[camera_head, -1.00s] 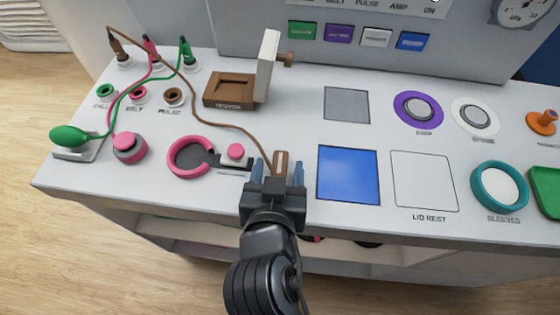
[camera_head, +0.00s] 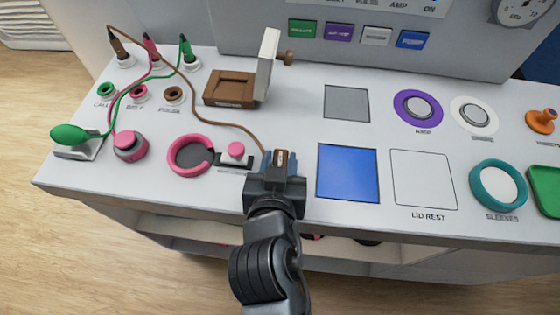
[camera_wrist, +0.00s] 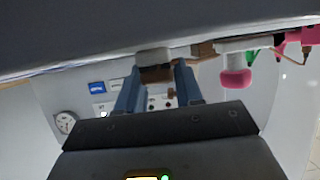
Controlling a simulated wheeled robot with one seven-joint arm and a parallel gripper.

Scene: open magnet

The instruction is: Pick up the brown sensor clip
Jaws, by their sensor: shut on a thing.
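The brown sensor clip (camera_head: 281,158) is at the front of the white counter, at the end of a brown cord (camera_head: 230,125). My gripper (camera_head: 280,165) is shut on it, with a blue finger on each side. In the wrist view the clip (camera_wrist: 158,74) shows as a brown piece with a pale part, between the two blue fingers (camera_wrist: 157,88). The fingers hide part of the clip. I cannot tell whether the clip touches the counter.
A blue pad (camera_head: 348,173) lies just right of my gripper. A pink knob (camera_head: 236,150) on a dark holder and an open pink ring (camera_head: 190,156) stand to the left. A brown tray with an upright lid (camera_head: 230,101) is behind.

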